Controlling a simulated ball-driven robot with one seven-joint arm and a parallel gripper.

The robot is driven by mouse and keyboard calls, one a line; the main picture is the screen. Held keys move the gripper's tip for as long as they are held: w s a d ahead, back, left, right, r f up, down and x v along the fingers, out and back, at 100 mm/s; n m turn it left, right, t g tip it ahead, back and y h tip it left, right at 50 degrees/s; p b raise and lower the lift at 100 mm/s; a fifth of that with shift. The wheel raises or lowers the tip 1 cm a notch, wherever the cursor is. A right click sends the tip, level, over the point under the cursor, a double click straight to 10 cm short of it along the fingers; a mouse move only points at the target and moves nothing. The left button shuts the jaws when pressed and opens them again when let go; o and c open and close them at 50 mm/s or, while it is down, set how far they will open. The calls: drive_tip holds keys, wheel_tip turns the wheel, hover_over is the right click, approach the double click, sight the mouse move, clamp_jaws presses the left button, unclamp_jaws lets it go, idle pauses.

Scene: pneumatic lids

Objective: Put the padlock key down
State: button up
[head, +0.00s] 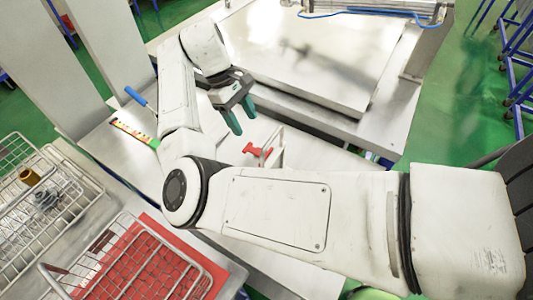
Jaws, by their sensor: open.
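My gripper (241,115) hangs above the light worktop in the upper middle of the head view. Its two green-tipped fingers are apart, and I see nothing between them. I cannot make out a padlock key anywhere; one may be too small to see or hidden behind my arm. A red handle-like part (257,151) sits by a pale upright bracket, just below and right of the fingers in the picture, apart from them.
A blue-handled tool (136,96) and a coloured strip (130,131) lie left of my arm. A wire basket (22,150) holds a brass-coloured cylinder (30,177). Another wire basket (128,258) stands over a red surface. A large metal plate (320,50) with a blue hose lies behind.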

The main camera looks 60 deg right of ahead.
drive_tip(key=x, duration=0.9)
drive_tip(key=shift+s+a+f, duration=0.1)
drive_tip(key=shift+s+f, duration=0.05)
drive_tip(key=shift+s, duration=0.05)
drive_tip(key=shift+c, duration=0.2)
clamp_jaws()
